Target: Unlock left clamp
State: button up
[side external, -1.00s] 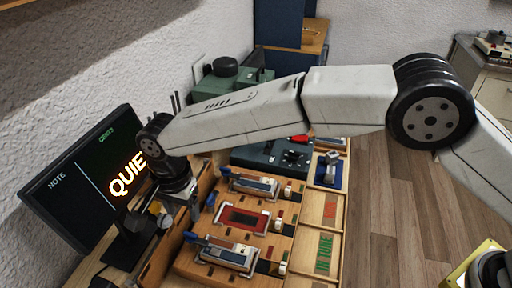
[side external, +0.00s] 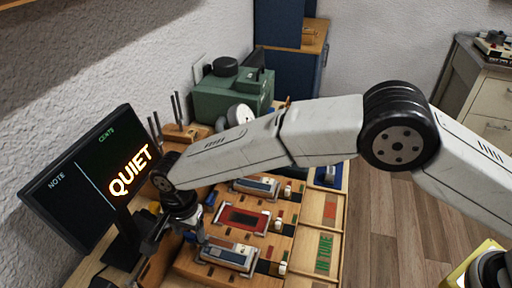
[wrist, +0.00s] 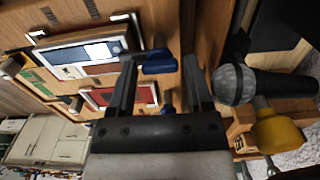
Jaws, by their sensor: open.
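The near clamp (side external: 228,257) is a blue, white and red block on the wooden bench, left of the red-framed panel in the wrist view. Its blue handle (wrist: 160,62) shows between my gripper's fingertips in the wrist view, with gaps on both sides. My gripper (wrist: 159,60) is open and points down beside this clamp. In the side view my gripper (side external: 176,240) partly covers the handle; contact cannot be told. A second, similar clamp (side external: 256,187) sits farther back, beyond the red-framed panel (side external: 242,217).
A monitor (side external: 90,180) reading "QUIET" stands close left of my gripper. A microphone (wrist: 262,84) with a yellow part (wrist: 278,132) is right of my fingers in the wrist view. A green machine (side external: 232,95) and upright tuning forks (side external: 177,110) stand at the back.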

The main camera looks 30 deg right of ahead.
grip_shut()
jog(key=shift+n, duration=0.3)
jog(key=n, duration=0.8)
jog(key=shift+n, duration=0.3)
jog(key=n, duration=0.4)
jog(key=shift+n, duration=0.3)
jog(key=n, duration=0.4)
